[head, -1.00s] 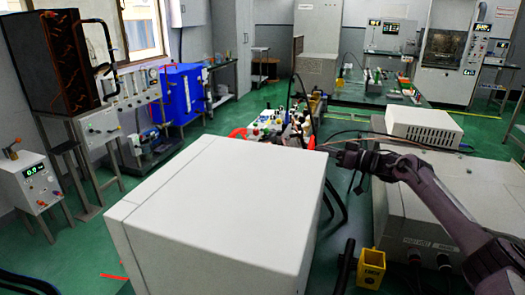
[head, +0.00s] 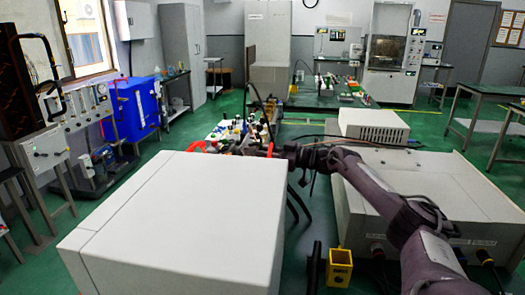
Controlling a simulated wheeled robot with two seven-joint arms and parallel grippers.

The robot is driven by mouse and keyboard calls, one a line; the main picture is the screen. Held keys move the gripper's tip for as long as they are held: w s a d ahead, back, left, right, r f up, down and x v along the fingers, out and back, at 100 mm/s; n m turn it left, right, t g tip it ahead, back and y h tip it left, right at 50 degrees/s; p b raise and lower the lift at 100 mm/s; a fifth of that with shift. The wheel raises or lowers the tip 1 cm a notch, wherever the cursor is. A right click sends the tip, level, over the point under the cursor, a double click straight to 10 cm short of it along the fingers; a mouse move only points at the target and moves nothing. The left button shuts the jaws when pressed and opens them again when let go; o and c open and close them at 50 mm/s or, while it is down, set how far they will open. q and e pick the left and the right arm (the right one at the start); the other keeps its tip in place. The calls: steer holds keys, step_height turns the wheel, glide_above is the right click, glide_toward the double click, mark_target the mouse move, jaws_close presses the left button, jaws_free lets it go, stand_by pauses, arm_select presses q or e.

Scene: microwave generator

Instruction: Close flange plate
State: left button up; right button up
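I cannot make out the flange plate; it may be among the small parts of the cluttered apparatus (head: 235,130) behind the white cabinet. My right arm reaches in from the lower right, and my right gripper (head: 268,151) is at the right side of that apparatus, just beyond the cabinet's far right corner. Its fingers are small and dark and blend with the parts behind, so I cannot tell whether they are open or touch anything. My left gripper is not in view.
A large white cabinet (head: 190,215) fills the near middle. A wide grey box (head: 430,195) with a white unit (head: 380,125) behind it stands under and beyond my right arm. A yellow holder (head: 339,268) stands between them. Green floor is open at the back right.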

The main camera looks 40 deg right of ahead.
steer(key=shift+w+a, duration=0.3)
steer(key=shift+w, duration=0.2)
steer(key=shift+c, duration=0.3)
jaws_close()
steer(key=shift+r, duration=0.1)
